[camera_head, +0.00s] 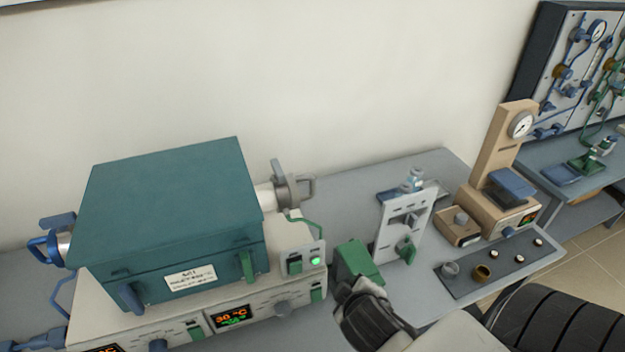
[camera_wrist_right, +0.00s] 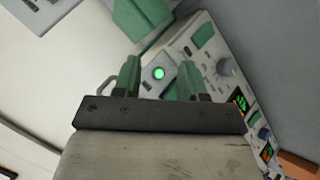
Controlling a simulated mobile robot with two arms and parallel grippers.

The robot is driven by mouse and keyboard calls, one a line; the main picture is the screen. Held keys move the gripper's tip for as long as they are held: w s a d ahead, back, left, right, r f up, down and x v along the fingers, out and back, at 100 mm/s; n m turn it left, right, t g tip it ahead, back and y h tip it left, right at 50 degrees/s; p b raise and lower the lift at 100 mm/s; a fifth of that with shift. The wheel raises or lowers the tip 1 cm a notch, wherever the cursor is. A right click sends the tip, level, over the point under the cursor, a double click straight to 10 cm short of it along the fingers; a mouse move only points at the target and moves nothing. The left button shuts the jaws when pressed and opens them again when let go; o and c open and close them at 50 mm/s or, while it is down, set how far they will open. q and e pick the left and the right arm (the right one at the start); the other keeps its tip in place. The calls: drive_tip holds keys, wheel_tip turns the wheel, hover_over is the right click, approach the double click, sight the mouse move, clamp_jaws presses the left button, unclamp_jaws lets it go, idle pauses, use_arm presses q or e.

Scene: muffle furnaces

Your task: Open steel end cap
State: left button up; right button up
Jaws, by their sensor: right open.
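The furnace (camera_head: 165,205) has a teal box body. A white tube comes out of its right side and ends in a grey steel end cap (camera_head: 288,190) with a loop handle and a lever. My right gripper (camera_head: 354,260) comes in from the lower right, in front of and below the cap, apart from it. Its green fingers also show in the right wrist view (camera_wrist_right: 161,78), spread apart with nothing held between them. A control box with a lit green button (camera_wrist_right: 158,73) lies beyond them. My left gripper is not in view.
At the furnace's left end is a blue clamp fitting (camera_head: 50,243). A white upright panel (camera_head: 402,225) with a green knob stands right of my gripper. Farther right are a tan gauge stand (camera_head: 508,150) and a dark strip with small fittings (camera_head: 500,268).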

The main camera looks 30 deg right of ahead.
drive_tip(key=w+d+r+n+t+h, duration=0.1)
drive_tip(key=w+d+r, duration=0.1)
drive_tip(key=w+d+r+n+t+h, duration=0.2)
drive_tip(key=shift+w+d+r, duration=0.2)
drive_tip(key=shift+d+r, duration=0.05)
drive_tip(key=shift+d, duration=0.1)
drive_tip(key=w+d+r+n+t+h, duration=0.1)
drive_tip(key=w+d+r+n+t, duration=0.25)
drive_tip(key=n, duration=0.35)
drive_tip(key=n+t+y, duration=0.3)
drive_tip(key=n+y, duration=0.5)
drive_tip(key=n, duration=1.3)
approach(314, 187)
drive_tip(key=w, duration=1.1)
drive_tip(key=shift+d+f, duration=0.15)
drive_tip(key=shift+d, duration=0.2)
clamp_jaws()
